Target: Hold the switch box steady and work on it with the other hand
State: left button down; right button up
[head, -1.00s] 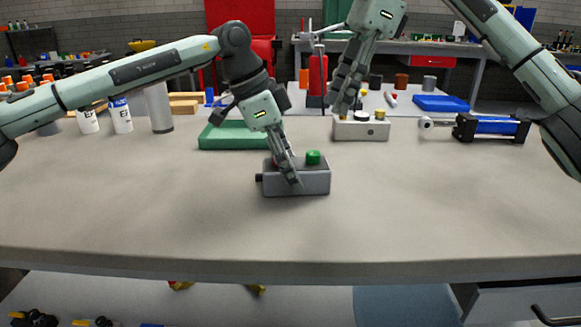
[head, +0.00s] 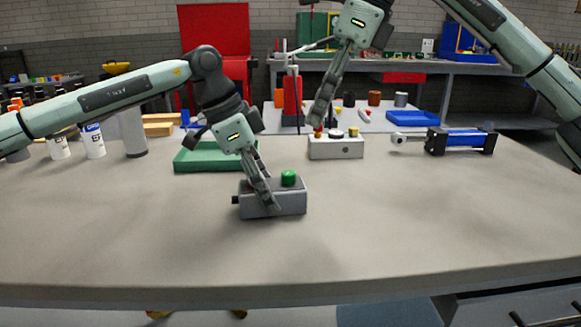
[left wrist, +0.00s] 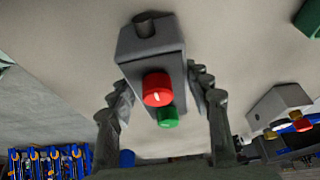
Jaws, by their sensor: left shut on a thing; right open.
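The grey switch box (head: 290,205) sits on the table's near middle, with a green button (head: 288,178) on top. In the left wrist view the box (left wrist: 150,45) also shows a red button (left wrist: 157,89) beside the green one (left wrist: 167,117). My left gripper (head: 264,195) is shut on the box, with one finger on each side; in the head view it hides the red button. My right gripper (head: 318,122) is open and empty. It hangs over the left end of a second, pale box (head: 335,149), just above that box's red button (head: 318,133).
A green tray (head: 205,162) lies behind the grey box. A blue cylinder part (head: 465,141) lies at the right. White bottles (head: 94,141) stand at the left. The table (head: 400,220) is clear in front and to the right of the grey box.

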aim_at(290, 172)
jog(key=shift+m, duration=0.4)
jog(key=x, duration=1.1)
jog(key=shift+a+f, duration=0.15)
jog(key=shift+f, duration=0.25)
jog(key=shift+c, duration=0.6)
grip_shut()
